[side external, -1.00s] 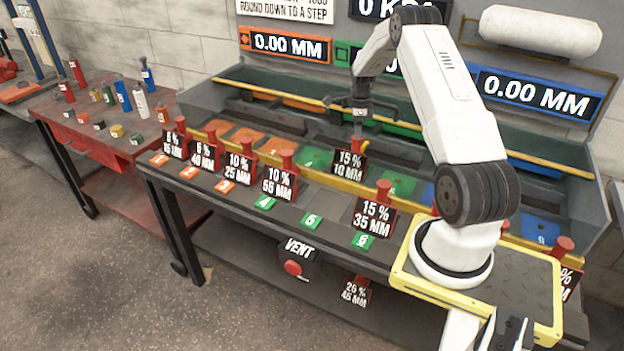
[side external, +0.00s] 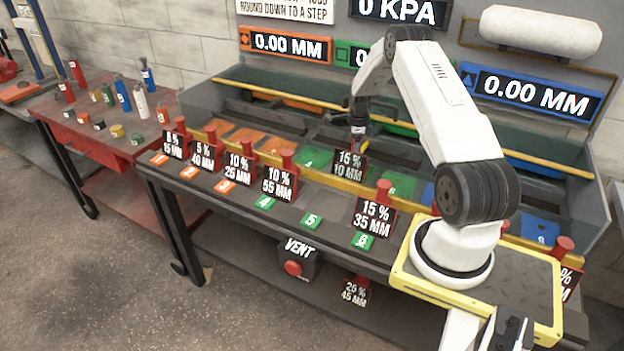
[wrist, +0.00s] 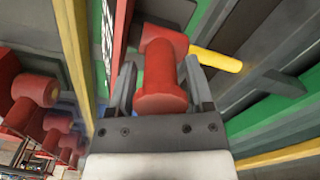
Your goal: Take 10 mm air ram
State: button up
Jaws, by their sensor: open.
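In the wrist view the red ram (wrist: 160,85) lies between the two grey fingers of my gripper (wrist: 163,75). The jaws are open, with a finger on either side of the ram. I cannot tell whether either finger touches it.
Another ram's sign (side external: 375,215), 15 % 35 MM, stands to the right, and the 10 % 55 MM sign (side external: 279,184) to the left. A yellow rail (side external: 320,178) runs along the row. A yellow rod (wrist: 216,60) shows beside the ram in the wrist view.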

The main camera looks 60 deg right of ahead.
dwell(0.4)
grip_shut()
jog(key=shift+r, duration=0.1)
dwell(1.2)
